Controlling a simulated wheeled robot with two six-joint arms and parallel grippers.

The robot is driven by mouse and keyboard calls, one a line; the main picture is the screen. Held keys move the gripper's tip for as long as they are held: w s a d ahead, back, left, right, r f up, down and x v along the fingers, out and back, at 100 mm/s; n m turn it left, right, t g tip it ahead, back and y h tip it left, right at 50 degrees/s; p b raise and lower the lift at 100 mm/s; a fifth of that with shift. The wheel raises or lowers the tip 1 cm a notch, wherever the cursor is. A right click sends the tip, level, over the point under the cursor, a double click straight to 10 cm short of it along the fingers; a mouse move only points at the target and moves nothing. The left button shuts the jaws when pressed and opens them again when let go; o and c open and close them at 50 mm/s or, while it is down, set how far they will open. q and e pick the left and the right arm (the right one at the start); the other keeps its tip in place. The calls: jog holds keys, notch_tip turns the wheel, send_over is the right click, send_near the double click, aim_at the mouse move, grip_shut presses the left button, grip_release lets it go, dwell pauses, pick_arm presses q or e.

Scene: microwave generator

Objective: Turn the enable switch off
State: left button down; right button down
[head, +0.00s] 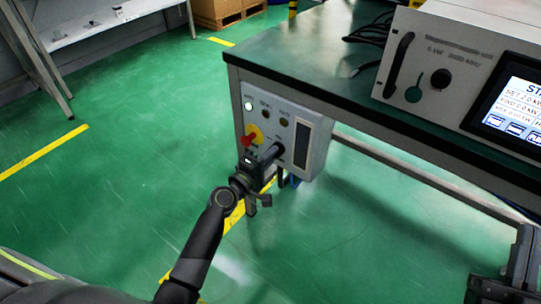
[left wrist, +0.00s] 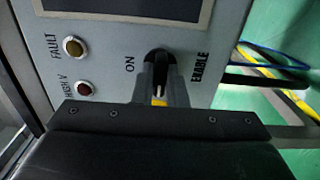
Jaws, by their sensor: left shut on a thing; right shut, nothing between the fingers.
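The enable switch (left wrist: 158,57) is a black rotary knob on a grey control box (head: 316,166), between the printed words ON and ENABLE in the left wrist view. My left gripper (head: 274,152) reaches the lower part of the box front and covers the switch in the head view. In the left wrist view my left gripper (left wrist: 161,88) is shut on the knob, one finger on each side of it. My right gripper (head: 518,266) is at the bottom right of the head view, shut and empty, away from the box.
A red emergency stop (head: 248,140) on a yellow plate sits close beside my left gripper. A lit lamp (head: 248,106) and small indicators are above it. The box hangs under a table (head: 290,50) bearing a generator with a screen (head: 510,108). Green floor is open at left.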

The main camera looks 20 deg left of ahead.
pick_arm(q)
jog(key=c, duration=1.5)
grip_release()
jog(key=shift+o, duration=0.2)
